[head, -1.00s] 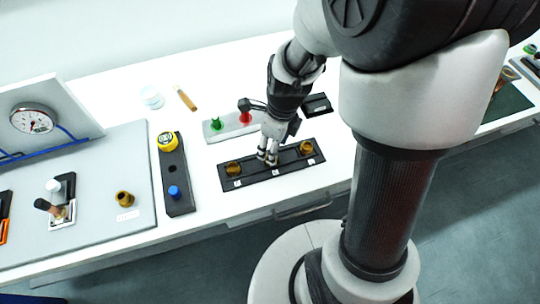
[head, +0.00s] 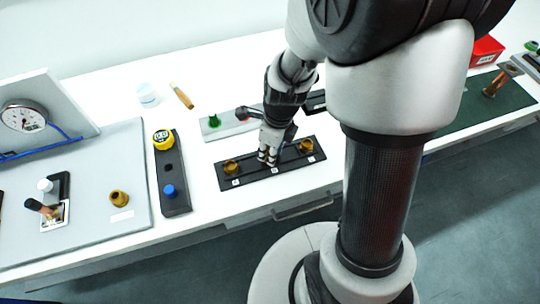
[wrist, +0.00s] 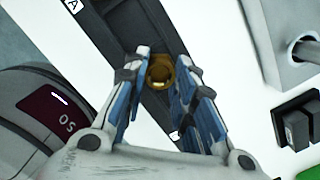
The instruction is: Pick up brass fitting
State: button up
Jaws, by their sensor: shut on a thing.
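My gripper (head: 267,158) reaches down to the middle of a long black tray (head: 249,179) with lettered labels. In the wrist view its fingers (wrist: 163,58) are shut on a brass fitting (wrist: 160,72), which sits between the fingertips over the tray. In the head view the fingers mostly hide this fitting. Another brass fitting (head: 231,167) stands at the tray's left end, and one more (head: 306,146) stands at its right end. A further brass-coloured fitting (head: 119,198) stands on the grey board at left.
A dark holder (head: 176,205) with a yellow gauge (head: 163,139) and a blue knob (head: 169,191) stands left of the tray. A pale strip with a green button (head: 214,121) lies behind. A red box (head: 486,50) is at far right. White table is clear between them.

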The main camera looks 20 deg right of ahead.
grip_shut()
